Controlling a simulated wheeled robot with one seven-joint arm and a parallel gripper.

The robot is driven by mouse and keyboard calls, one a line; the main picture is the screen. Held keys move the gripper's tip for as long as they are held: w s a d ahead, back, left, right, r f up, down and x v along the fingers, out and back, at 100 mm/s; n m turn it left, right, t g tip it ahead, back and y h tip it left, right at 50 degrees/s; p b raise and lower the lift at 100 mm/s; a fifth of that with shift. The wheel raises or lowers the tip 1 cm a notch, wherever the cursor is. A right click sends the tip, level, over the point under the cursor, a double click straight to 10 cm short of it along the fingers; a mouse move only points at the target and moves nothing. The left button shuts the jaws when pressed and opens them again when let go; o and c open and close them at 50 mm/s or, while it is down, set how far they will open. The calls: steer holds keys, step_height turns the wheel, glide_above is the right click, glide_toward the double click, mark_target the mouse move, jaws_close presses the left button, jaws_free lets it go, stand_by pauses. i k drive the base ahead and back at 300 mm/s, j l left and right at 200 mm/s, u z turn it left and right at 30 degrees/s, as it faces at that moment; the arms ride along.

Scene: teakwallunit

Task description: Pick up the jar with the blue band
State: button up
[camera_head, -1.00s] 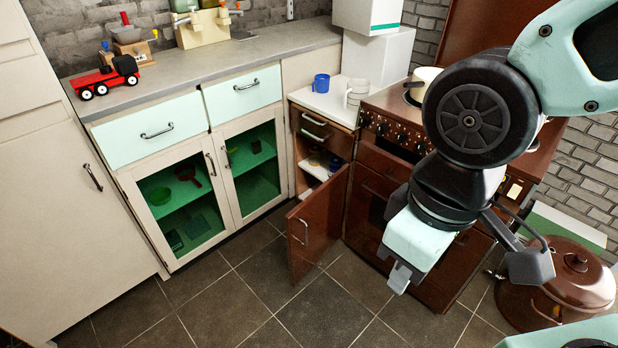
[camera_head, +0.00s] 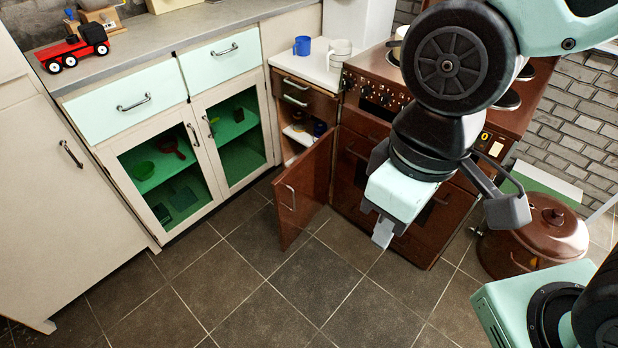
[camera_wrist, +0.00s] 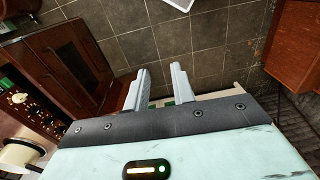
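Small jar-like items stand on a shelf inside the open brown cabinet (camera_head: 308,154). One is brownish (camera_head: 298,120) and one beside it is dark blue (camera_head: 320,129). They are too small and shaded to tell which is the jar with the blue band. My gripper (camera_head: 383,234) hangs in front of the brown oven, to the right of the cabinet's open door, apart from the jars. In the wrist view its two fingers (camera_wrist: 160,68) are spread with nothing between them, above the floor tiles.
A blue mug (camera_head: 302,46) and pale cups (camera_head: 340,52) stand on the top above. A brown lidded pot (camera_head: 535,240) stands at right. Tiled floor in front is clear.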

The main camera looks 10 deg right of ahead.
mark_target(315, 134)
steer(key=i+j+z, duration=0.3)
steer(key=j, duration=0.35)
steer(key=i+j+z, duration=0.1)
steer(key=i+j, duration=0.2)
steer(key=i+j+z, duration=0.15)
steer(key=j, duration=0.3)
steer(key=i+j+z, duration=0.15)
steer(key=j, duration=0.2)
steer(key=i+j+z, duration=0.15)
steer(key=j, duration=0.25)
steer(key=i+j+z, duration=0.15)
steer(key=j, duration=0.3)
steer(key=j+z, duration=0.1)
steer(key=j, duration=0.3)
steer(key=i, duration=0.05)
